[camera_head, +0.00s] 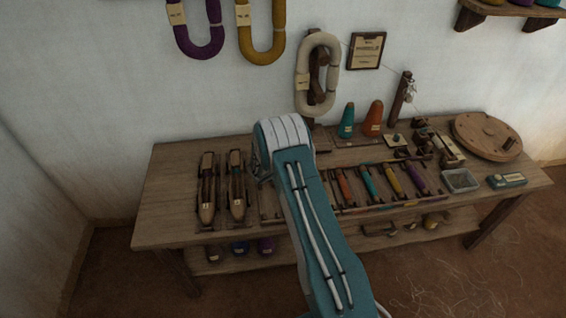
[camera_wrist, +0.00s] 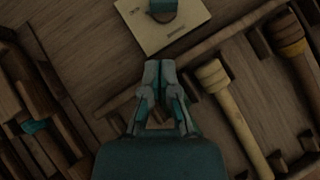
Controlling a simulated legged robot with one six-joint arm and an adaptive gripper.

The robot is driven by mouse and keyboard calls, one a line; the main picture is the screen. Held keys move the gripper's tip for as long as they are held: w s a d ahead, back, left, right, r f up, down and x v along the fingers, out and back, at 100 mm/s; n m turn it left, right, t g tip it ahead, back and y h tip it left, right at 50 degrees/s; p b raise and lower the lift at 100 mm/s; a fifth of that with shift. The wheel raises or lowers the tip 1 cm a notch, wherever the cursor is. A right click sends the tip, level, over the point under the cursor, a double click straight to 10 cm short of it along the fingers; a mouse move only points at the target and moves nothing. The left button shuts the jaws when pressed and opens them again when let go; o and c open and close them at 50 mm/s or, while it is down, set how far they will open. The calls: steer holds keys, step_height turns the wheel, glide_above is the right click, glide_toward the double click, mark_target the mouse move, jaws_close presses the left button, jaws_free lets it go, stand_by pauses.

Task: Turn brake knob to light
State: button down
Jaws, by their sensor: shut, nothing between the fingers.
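In the wrist view, a cream plate (camera_wrist: 172,33) lies on the wooden surface with a teal knob-like piece (camera_wrist: 162,7) on it, cut off by the top edge. Small dark marks on the plate are too blurred to read, so I cannot tell the knob's setting. My gripper (camera_wrist: 160,69) is shut and empty, its fingertips just below the plate in the picture and apart from the knob. In the head view my arm hides the gripper. A small pale plate with a dark knob (camera_head: 395,138) shows there on the bench; I cannot tell if it is the same one.
The wooden bench (camera_head: 165,206) holds two shuttles (camera_head: 237,190) at left and a rack with several coloured bobbins (camera_head: 391,180) right of my arm. Cones (camera_head: 373,118) stand at the back, and a round wooden disc (camera_head: 487,136) lies at right.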

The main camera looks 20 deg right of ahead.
steer(key=w+d, duration=0.1)
steer(key=w+d+f, duration=0.1)
steer(key=w+d, duration=0.1)
steer(key=shift+w+f, duration=0.1)
steer(key=shift+f, duration=0.05)
steer(key=shift+w+d, duration=0.3)
steer(key=shift+d, duration=0.1)
steer(key=shift+a, duration=0.15)
steer(key=shift+m, duration=0.3)
steer(key=shift+w+m+g+h, duration=0.2)
steer(key=shift+m+g+h, duration=0.2)
